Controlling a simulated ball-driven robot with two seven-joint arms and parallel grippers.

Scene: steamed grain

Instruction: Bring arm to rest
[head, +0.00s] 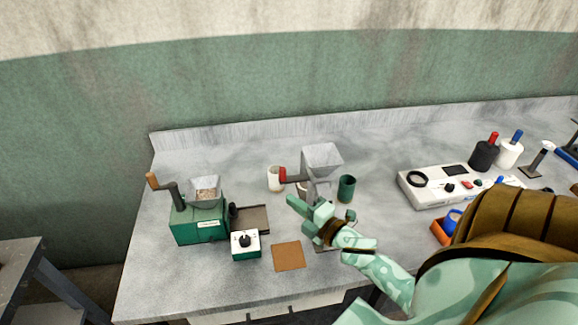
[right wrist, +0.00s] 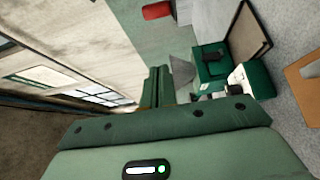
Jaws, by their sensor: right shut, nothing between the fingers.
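My right gripper (head: 300,206) is shut and empty over the middle of the grey bench, in front of a grey mill with a hopper (head: 321,158) and a red-knobbed crank. It hides part of that mill's body. In the right wrist view its shut fingers (right wrist: 158,86) point away, with nothing between them. My right arm reaches in from the lower right. My left gripper is not in view.
A green mill (head: 197,227) with a crank stands left, by a dark tray (head: 250,218) and a small control box (head: 245,245). A brown mat (head: 288,256), white cup (head: 274,179), green cup (head: 346,189) and white machine (head: 428,190) are near. The front left bench is clear.

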